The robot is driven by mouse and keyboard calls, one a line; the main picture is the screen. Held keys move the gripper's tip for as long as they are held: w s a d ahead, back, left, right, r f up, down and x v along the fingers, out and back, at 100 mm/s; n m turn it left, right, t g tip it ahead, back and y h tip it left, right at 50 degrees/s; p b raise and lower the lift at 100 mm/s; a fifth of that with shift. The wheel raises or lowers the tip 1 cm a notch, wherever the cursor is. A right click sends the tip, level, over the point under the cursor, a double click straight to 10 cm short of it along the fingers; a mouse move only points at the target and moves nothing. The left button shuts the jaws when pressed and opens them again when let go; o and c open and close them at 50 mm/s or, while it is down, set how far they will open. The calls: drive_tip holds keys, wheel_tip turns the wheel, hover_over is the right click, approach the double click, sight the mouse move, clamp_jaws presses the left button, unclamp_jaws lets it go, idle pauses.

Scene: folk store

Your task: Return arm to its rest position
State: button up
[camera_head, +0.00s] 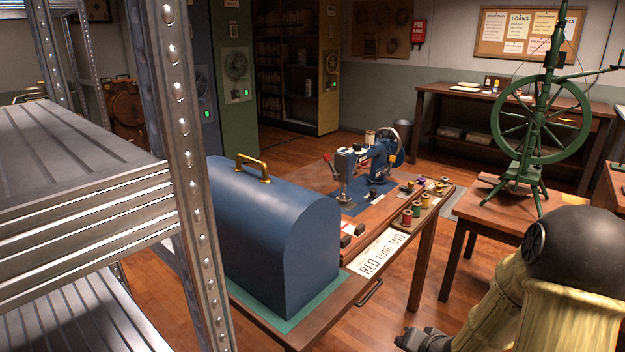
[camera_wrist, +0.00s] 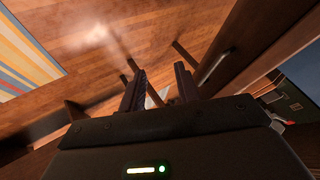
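My arm fills the lower right of the head view, with a dark rounded joint and pale yellow links. A dark part of it shows at the bottom edge, and I cannot make out the fingers there. In the wrist view my gripper (camera_wrist: 160,88) has its two dark fingers apart, with nothing held between them. The wooden floor (camera_wrist: 150,35) and brown table legs lie beyond the fingers.
A table (camera_head: 330,310) bears a blue domed case (camera_head: 270,240), a sewing machine (camera_head: 365,165) and thread spools (camera_head: 416,208). A green spinning wheel (camera_head: 540,120) stands on a small table (camera_head: 490,210). A metal shelf (camera_head: 70,160) stands at left. Some floor between tables is clear.

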drive_tip(key=s+a+r+n+g+h, duration=0.1)
drive_tip(key=s+a+r+n+g, duration=0.25)
drive_tip(key=s, duration=0.35)
drive_tip(key=s+a+r+n+g+h, duration=0.1)
drive_tip(key=s+a+r+n+g, duration=0.1)
drive_tip(key=s+a+r, duration=0.35)
drive_tip(key=w+d+p+v, duration=0.1)
drive_tip(key=w+p+v, duration=0.2)
drive_tip(key=p+v, duration=1.2)
drive_tip(key=w+r+p+v, duration=0.1)
drive_tip(key=w+p+v, duration=0.2)
drive_tip(key=p+v, duration=1.2)
drive_tip(key=r+p, duration=0.1)
drive_tip(key=p, duration=0.2)
drive_tip(key=shift+w+d+r+p, duration=0.15)
drive_tip(key=shift+d+r+p, duration=0.05)
drive_tip(key=shift+d+p, duration=0.15)
